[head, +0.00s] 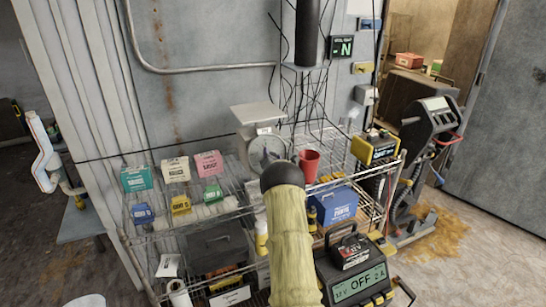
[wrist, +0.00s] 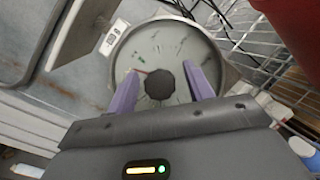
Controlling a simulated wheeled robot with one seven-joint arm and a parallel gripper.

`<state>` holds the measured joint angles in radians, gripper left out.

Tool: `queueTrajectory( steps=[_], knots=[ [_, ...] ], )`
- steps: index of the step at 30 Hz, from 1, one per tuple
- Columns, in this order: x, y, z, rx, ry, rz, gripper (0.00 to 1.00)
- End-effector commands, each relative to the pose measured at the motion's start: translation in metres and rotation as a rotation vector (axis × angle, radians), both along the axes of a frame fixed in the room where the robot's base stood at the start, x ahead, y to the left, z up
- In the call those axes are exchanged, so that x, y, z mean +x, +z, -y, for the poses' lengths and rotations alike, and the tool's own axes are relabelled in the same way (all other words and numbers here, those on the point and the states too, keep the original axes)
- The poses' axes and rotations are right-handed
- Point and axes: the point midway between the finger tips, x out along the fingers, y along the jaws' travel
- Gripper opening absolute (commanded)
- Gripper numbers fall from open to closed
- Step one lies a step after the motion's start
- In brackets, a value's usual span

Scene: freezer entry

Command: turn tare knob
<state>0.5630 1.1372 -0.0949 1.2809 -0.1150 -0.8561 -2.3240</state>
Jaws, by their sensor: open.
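The tare knob (wrist: 160,84) is a dark, many-sided knob at the middle of the scale's round grey dial (wrist: 150,42) in the wrist view. My gripper (wrist: 162,72) is open, with one purple finger on each side of the knob. Gaps show between the knob and both fingers; I cannot tell how deep the fingertips reach. In the head view the grey scale (head: 245,138) with its flat top pan stands on the wire shelf. My arm hides the knob, the gripper and part of the dial there.
A red cup (head: 309,163) stands close to the right of the scale. Small coloured boxes (head: 176,169) stand on the shelf (head: 228,212) to the left. A yellow-black device (head: 375,148) is at the right, and a blue box (head: 338,206) sits lower down.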

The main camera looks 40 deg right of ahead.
Motion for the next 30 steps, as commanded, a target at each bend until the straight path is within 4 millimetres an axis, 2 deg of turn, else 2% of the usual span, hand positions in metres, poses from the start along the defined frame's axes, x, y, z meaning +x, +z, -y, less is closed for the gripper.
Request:
queueTrajectory(
  steps=[2, 6, 9, 20, 30],
  knots=[
    [0.0, 0.0001, -0.0001, 0.0, 0.0, 0.0, 0.5],
    [0.0, 0.0002, -0.0001, 0.0, 0.0, 0.0, 0.22],
    [-0.0001, 0.0001, -0.0002, 0.0, 0.0, 0.0, 0.07],
    [0.0003, -0.0016, -0.0007, 0.027, -0.011, 0.007, 0.08],
    [0.0005, -0.004, -0.0014, 0.168, -0.069, 0.043, 0.08]
  ],
)
